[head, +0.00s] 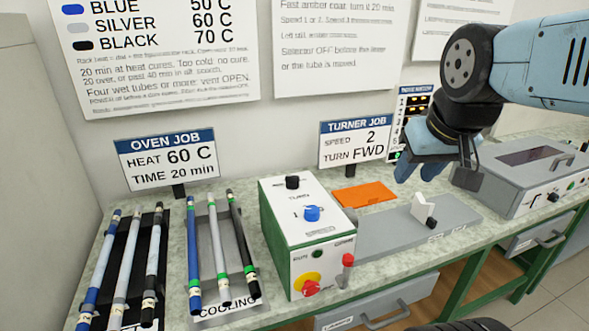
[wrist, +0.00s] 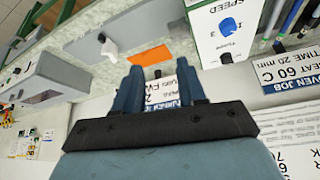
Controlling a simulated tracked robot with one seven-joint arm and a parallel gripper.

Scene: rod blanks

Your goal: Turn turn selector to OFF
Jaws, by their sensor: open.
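The turner control box (head: 325,255) is white-faced with a green edge and stands mid-bench. Its sloped top carries a black knob (head: 292,182) at the back and a blue knob (head: 312,213) nearer the front. The word TURN is printed between them, SPEED below the blue one. I cannot read the black knob's setting. In the wrist view the blue knob (wrist: 228,26) and black knob (wrist: 226,58) show at upper right. My gripper (head: 420,172) is open and empty, above the bench and right of the box; its fingers (wrist: 160,90) touch nothing.
Racks of rods (head: 125,265) lie left of the box. An orange card (head: 364,194) and a grey turner bed with a white block (head: 422,208) lie right of it. The TURNER JOB sign (head: 355,140) reads SPEED 2, TURN FWD.

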